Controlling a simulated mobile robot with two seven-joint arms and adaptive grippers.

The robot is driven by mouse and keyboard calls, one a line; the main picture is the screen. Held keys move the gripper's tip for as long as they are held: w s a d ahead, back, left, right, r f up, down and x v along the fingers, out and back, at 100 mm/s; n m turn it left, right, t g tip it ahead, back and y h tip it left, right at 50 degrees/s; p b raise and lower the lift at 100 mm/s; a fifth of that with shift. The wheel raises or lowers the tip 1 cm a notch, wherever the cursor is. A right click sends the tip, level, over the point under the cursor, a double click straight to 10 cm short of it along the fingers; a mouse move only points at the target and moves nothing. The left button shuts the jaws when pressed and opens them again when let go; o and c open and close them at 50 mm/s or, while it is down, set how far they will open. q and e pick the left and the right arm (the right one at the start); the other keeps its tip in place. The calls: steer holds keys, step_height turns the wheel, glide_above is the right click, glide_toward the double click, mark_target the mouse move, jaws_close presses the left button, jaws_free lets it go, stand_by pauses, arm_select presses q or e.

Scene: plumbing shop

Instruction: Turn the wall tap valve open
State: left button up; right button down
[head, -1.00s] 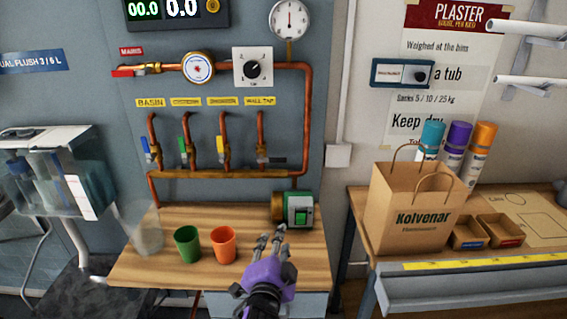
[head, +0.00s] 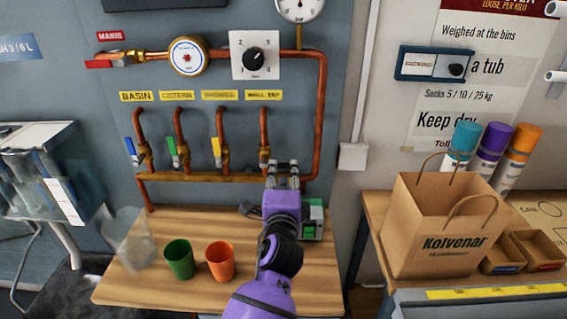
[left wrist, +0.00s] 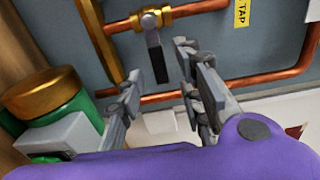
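The wall tap valve is a brass body (head: 265,155) on the rightmost of several copper risers, under the yellow WALL TAP label (head: 263,94). In the head view its lever is hidden or too small to make out near my gripper. In the left wrist view the brass valve (left wrist: 152,19) shows at the top with a short black lever (left wrist: 157,62) pointing down the picture. My left gripper (head: 283,168) is just below and right of the valve. In the left wrist view the open fingers (left wrist: 158,68) appear on either side of the lever; contact cannot be told.
Neighbouring valves have blue (head: 131,151), green (head: 171,151) and yellow (head: 216,151) levers. A horizontal copper pipe (head: 205,177) runs below them. A green pump-like unit (head: 312,222), a green cup (head: 180,259) and an orange cup (head: 220,262) stand on the wooden bench (head: 130,292).

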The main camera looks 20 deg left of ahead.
mark_target(283, 166)
arm_select(q)
steer(key=x, duration=0.4)
steer(key=shift+w, duration=0.15)
steer(key=shift+w+a, duration=0.2)
steer(key=shift+w, duration=0.2)
steer(key=shift+c, duration=0.3)
jaws_close()
arm_select(e)
steer(key=shift+w+a+r, duration=0.2)
steer(key=shift+w+r, duration=0.05)
steer(key=shift+w, duration=0.15)
